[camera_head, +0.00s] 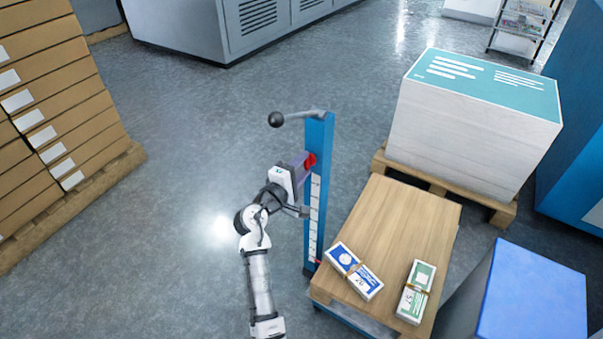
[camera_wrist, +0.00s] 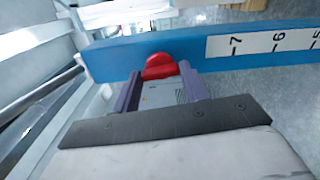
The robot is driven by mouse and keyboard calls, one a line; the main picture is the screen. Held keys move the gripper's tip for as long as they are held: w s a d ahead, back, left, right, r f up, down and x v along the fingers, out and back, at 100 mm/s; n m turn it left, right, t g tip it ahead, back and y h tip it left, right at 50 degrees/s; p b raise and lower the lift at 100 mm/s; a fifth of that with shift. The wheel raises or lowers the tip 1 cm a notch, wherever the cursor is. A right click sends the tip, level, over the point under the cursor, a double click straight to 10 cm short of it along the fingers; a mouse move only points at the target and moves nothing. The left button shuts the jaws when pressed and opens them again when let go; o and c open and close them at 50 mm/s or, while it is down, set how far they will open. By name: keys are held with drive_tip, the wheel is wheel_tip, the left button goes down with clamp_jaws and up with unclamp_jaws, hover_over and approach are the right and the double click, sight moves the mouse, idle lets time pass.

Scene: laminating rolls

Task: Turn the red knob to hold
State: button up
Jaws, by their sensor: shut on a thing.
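The red knob (camera_head: 309,161) is on the side of a blue upright post (camera_head: 324,142), near its upper part. In the wrist view the red knob (camera_wrist: 159,67) sits between the tips of my gripper's purple fingers (camera_wrist: 160,84), against the blue post (camera_wrist: 120,58). My gripper (camera_head: 303,166) reaches the post from the left in the head view and is shut on the knob. The knob's lower part is partly hidden by the fingers. A white scale with numbers 7, 6 and 5 (camera_wrist: 262,41) runs along the post.
A lever with a dark ball (camera_head: 276,119) juts left from the post top. A wooden table (camera_head: 400,225) with two banded card stacks (camera_head: 354,271) stands right of the post. A large paper stack (camera_head: 450,125) is behind it. Boxes (camera_head: 60,110) stand far left. Floor left of my arm is clear.

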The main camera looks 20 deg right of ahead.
drive_tip(key=shift+f+m+b, duration=0.1)
drive_tip(key=shift+m+b, duration=0.3)
drive_tip(key=shift+m, duration=0.1)
drive_tip(key=o, duration=1)
drive_tip(key=b+v, duration=0.1)
drive_tip(key=v, duration=1.3)
drive_tip(key=shift+d, duration=0.1)
